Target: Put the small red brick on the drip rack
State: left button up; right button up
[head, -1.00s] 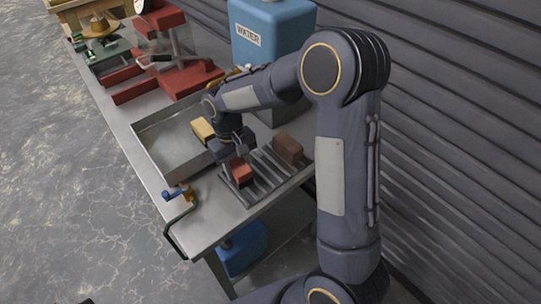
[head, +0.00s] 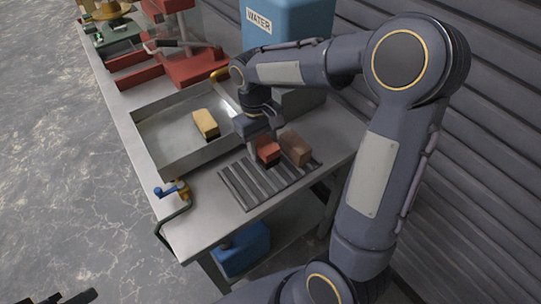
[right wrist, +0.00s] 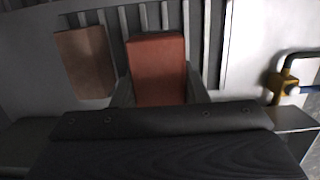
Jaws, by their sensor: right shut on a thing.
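The small red brick (head: 268,150) is between the fingers of my right gripper (head: 264,138), which is shut on it. It also shows in the right wrist view (right wrist: 157,68), between both fingers. The brick is over the far part of the slatted drip rack (head: 240,183), beside a brown brick (head: 296,148). I cannot tell whether it touches the slats. The brown brick shows left of it in the right wrist view (right wrist: 84,62), with a gap between. A dark part at the lower left edge looks like my left gripper (head: 78,297); its jaws are unclear.
A metal tub (head: 160,151) with a yellow brick (head: 205,123) lies left of the rack. A blue water container (head: 285,25) stands behind. A brass tap with a blue handle (head: 175,190) is at the table's front edge. The rack's near part is clear.

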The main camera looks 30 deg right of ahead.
jog(key=shift+s+d+f, duration=0.1)
jog(key=shift+d+f, duration=0.5)
jog(key=shift+f, duration=0.1)
jog(key=shift+d+f, duration=0.2)
jog(key=shift+f, duration=0.85)
jog(key=shift+d+f, duration=0.2)
jog(key=shift+f, duration=0.8)
jog(key=shift+f, duration=0.2)
jog(key=o, duration=1.3)
